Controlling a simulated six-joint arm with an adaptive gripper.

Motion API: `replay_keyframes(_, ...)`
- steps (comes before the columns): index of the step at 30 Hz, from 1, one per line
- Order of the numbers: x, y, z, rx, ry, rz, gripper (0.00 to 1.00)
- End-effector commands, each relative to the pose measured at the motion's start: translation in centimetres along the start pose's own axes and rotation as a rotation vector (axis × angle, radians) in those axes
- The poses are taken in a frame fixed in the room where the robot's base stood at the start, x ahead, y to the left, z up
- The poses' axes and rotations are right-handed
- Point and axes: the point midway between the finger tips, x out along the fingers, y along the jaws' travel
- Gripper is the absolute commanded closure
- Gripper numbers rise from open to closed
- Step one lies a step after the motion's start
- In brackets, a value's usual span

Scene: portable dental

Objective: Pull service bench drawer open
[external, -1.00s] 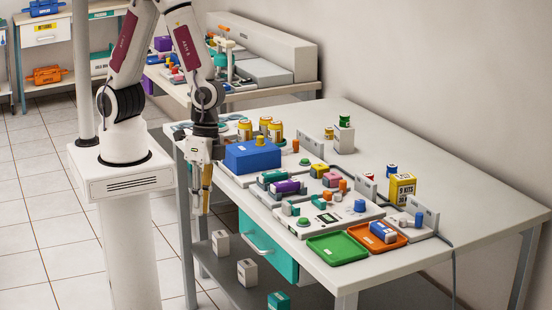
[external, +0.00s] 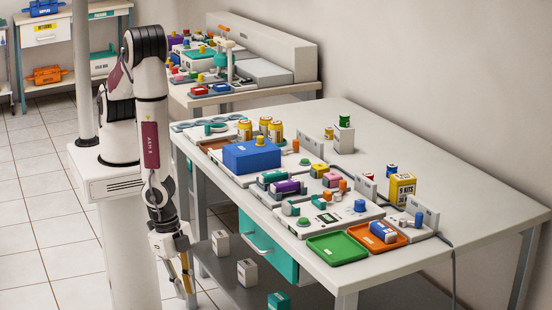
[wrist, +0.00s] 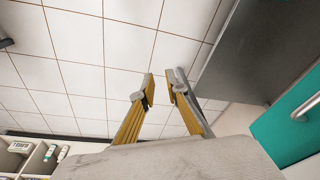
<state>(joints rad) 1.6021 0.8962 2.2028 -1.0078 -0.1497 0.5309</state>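The service bench drawer (external: 268,246) is a teal front under the near edge of the bench, with a light bar handle (external: 257,243). It looks shut. My gripper (external: 188,282) hangs low in front of the bench, left of the drawer and apart from the handle. In the wrist view my gripper (wrist: 160,88) shows two yellow fingers with a gap between the tips and nothing in it. The teal drawer front (wrist: 285,138) and its handle (wrist: 305,112) show at the right edge of the wrist view, partly cut off.
The bench top (external: 395,150) carries a blue box (external: 252,156), a green tray (external: 337,248), an orange tray (external: 362,236) and several small parts. A lower shelf (external: 330,298) holds small boxes. A bench leg (external: 197,210) stands close to my gripper. The tiled floor at left is open.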

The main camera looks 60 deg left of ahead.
Motion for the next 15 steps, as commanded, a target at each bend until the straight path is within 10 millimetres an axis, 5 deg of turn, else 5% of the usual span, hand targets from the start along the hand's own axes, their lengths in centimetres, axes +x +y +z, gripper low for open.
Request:
replay_keyframes(7,4.2,-0.9,1.6,0.095,0.065,-0.165,0.86)
replay_keyframes(15,6.6,-4.6,2.5,0.209,0.152,-0.42,0.86)
